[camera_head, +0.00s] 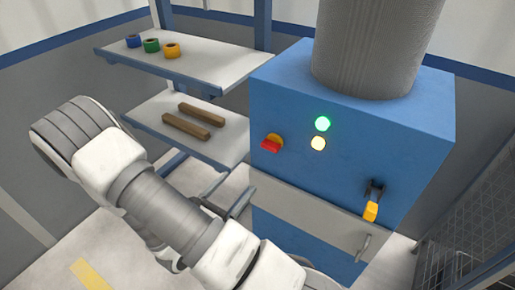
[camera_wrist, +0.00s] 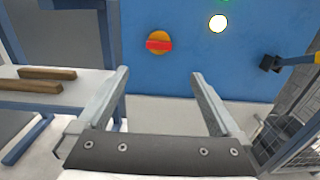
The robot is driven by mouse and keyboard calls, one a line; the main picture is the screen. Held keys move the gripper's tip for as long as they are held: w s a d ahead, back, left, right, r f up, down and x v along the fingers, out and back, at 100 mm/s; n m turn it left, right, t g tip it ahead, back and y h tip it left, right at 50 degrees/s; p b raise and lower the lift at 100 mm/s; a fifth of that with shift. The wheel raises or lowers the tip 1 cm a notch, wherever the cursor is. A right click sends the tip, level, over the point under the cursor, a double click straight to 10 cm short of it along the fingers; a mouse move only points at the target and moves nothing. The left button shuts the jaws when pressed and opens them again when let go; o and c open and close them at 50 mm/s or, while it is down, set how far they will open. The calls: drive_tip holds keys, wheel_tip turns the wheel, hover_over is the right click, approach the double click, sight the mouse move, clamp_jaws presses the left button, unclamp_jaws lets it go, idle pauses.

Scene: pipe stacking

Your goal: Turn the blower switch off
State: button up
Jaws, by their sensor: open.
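The blower switch (camera_head: 271,143) is a red handle on a round yellow base, on the front of the blue cabinet (camera_head: 400,110). In the wrist view the switch (camera_wrist: 159,42) sits ahead of my gripper, between the finger lines, and its red bar lies about level. A green lamp (camera_head: 322,124) and a pale yellow lamp (camera_head: 318,143) are lit to its right. My gripper (camera_wrist: 160,75) is open and empty, apart from the switch. In the head view my gripper (camera_head: 236,192) is below and left of the switch, partly hidden by my arm.
A shelf (camera_head: 215,65) at the left holds several coloured rings (camera_head: 152,46). A lower shelf (camera_head: 222,145) holds two brown bars (camera_head: 200,115). A lever with a yellow handle (camera_head: 371,211) sticks out at the cabinet's right. A mesh fence (camera_head: 470,230) stands further right.

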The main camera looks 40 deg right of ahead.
sight(268, 149)
drive_tip(key=b+x, duration=0.2)
drive_tip(key=x, duration=1.5)
drive_tip(key=shift+w+d, duration=0.15)
drive_tip(key=shift+c, duration=0.2)
drive_tip(key=c, duration=1.3)
drive_tip(key=shift+o, duration=0.2)
